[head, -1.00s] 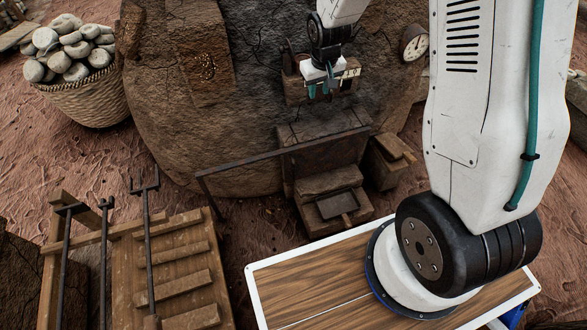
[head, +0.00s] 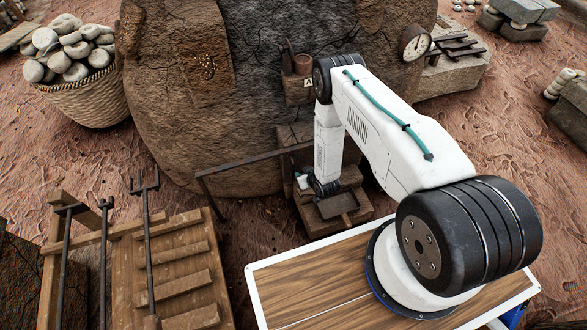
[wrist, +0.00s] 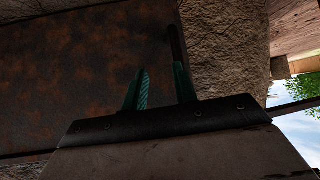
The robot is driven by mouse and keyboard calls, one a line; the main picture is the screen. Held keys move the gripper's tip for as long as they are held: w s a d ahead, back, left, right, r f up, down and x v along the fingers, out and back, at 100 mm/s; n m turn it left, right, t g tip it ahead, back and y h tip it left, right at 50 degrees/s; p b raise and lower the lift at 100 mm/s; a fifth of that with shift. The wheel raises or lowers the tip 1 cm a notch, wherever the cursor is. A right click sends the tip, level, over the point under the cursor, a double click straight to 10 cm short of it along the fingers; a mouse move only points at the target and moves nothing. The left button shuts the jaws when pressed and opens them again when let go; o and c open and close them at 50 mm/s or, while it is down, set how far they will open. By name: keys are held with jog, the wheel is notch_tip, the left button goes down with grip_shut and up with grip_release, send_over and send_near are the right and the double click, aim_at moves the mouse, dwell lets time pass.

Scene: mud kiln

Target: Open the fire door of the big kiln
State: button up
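The big kiln (head: 240,110) is a rough brown clay body in the head view. Its fire door (head: 302,158) is a dark rusty plate low on the front, partly covered by my arm. In the wrist view the door (wrist: 85,65) fills the left side and looks shut. A dark upright bar (wrist: 174,42), perhaps its handle, stands near the door's right edge. My gripper (wrist: 160,75) is in front of the door, its two teal fingers apart. The right finger overlaps the bar's lower end; I cannot tell whether they touch. In the head view my gripper is mostly hidden.
A dark iron rail (head: 245,168) runs left from the door. A dark tray (head: 337,204) sits on the ledge below. A wooden rack (head: 175,262) with long iron tools stands front left.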

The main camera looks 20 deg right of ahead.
aim_at(293, 178)
jog(key=s+a+r+t+y, duration=0.15)
jog(key=s+t, duration=0.25)
jog(key=t, duration=0.4)
jog(key=w, duration=0.2)
jog(key=w+a, duration=0.1)
jog(key=w, duration=0.4)
jog(key=shift+a+f, duration=0.15)
jog(key=shift+a, duration=0.2)
jog(key=shift+c, duration=0.3)
